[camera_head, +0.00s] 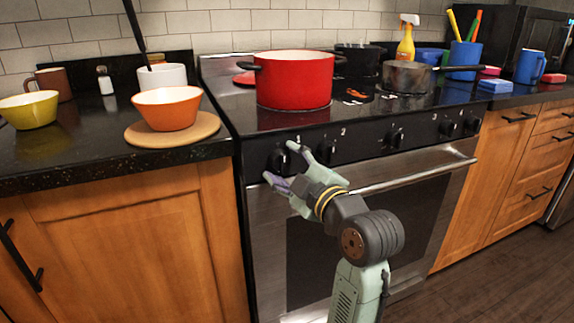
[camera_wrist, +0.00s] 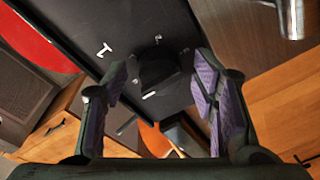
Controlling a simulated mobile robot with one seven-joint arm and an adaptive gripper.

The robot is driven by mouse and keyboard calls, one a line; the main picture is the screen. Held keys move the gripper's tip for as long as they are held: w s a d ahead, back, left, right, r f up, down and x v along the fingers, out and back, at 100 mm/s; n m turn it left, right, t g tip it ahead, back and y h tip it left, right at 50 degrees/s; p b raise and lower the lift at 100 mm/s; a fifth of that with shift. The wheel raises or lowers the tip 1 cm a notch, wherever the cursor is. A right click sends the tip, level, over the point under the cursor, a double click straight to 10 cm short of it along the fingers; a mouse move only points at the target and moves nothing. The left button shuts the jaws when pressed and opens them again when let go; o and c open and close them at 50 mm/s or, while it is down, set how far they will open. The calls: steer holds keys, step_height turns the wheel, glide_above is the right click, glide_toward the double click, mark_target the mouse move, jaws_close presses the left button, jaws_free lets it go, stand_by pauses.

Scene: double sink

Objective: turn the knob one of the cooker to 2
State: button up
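The cooker (camera_head: 420,170) has a black front panel with several black knobs. Knob one (camera_head: 278,160) is at the panel's left end, beside a white "1". In the wrist view, knob one (camera_wrist: 160,72) sits between my two fingers, with a white mark on it and the "1" label to its left. My gripper (camera_head: 281,163) is open in front of the knob, one finger above right and the other below left. In the wrist view my gripper (camera_wrist: 159,82) shows gaps between the purple finger pads and the knob. I see no clear contact.
The oven handle (camera_head: 415,172) runs below the panel, right of my gripper. A red pot (camera_head: 293,82) stands on the hob above. An orange bowl (camera_head: 167,108) on a round board stands on the left counter. The floor at lower right is clear.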

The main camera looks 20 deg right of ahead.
steer(key=c, duration=1)
steer(key=shift+c, duration=0.2)
